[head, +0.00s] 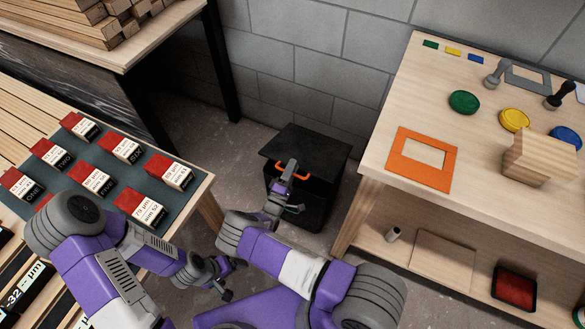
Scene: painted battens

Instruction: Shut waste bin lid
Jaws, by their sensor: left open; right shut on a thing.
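The black waste bin (325,194) stands on the floor between the two tables, against the block wall. Its dark flat lid (308,146) lies over the top and looks near level; I cannot tell whether a gap is left under it. An orange handle (301,174) shows at the front edge. My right gripper (288,172) is at this handle and shut on it, hiding its middle. My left gripper (222,279) is open and empty, low beside the left table and apart from the bin.
The left table carries a dark mat (88,192) with several red-and-white boxes. The right table (385,122) holds an orange frame (405,172), coloured discs and a wooden block (530,155). Its leg is close to the bin's right side. Stacked battens (75,22) lie at back left.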

